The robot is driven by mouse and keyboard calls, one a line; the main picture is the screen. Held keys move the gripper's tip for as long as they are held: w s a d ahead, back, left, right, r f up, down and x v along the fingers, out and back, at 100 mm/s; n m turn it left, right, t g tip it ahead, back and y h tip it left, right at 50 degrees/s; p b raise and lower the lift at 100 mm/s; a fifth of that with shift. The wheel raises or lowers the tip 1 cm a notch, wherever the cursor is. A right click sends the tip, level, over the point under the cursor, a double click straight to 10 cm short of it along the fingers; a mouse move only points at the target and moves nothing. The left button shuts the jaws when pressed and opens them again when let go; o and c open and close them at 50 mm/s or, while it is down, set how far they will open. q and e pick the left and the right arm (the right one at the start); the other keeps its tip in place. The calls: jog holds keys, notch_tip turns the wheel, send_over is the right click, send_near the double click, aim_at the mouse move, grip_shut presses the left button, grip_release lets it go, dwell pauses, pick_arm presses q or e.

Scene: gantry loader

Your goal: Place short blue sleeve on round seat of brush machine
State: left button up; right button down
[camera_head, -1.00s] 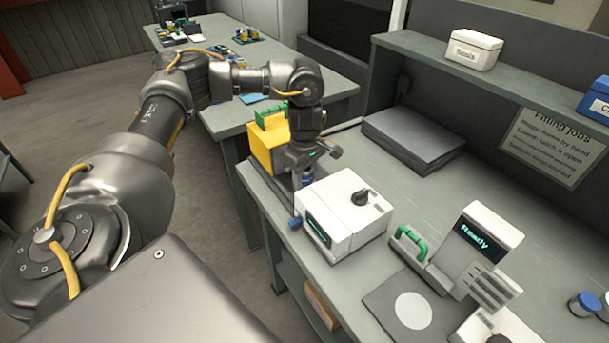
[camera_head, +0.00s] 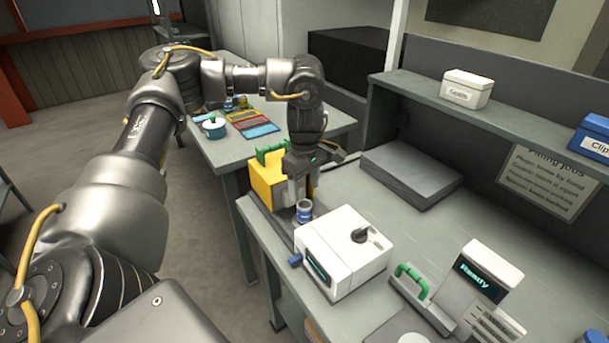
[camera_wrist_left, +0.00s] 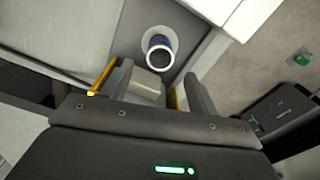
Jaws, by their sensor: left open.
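The short blue sleeve (camera_head: 304,214) stands upright on the grey base in front of a yellow machine (camera_head: 267,182) with a green handle. In the left wrist view the sleeve (camera_wrist_left: 151,42) sits on a pale round seat (camera_wrist_left: 173,38), its open end facing the camera. My left gripper (camera_head: 298,192) is open just behind the sleeve, beside the yellow body. In the left wrist view the spread fingers (camera_wrist_left: 156,73) are empty and the sleeve lies beyond their tips, apart from them. The fingers partly hide the machine. My right gripper is not in view.
A white box machine (camera_head: 345,250) with a black knob stands close to the right of the sleeve. A grey machine with a "Ready" screen (camera_head: 485,272) stands further right. Grey stacked sheets (camera_head: 410,172) lie behind. The shelf holds a white bin (camera_head: 466,90) and a blue bin (camera_head: 596,135).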

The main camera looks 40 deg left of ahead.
pick_arm(q)
jog(key=shift+r, duration=1.5)
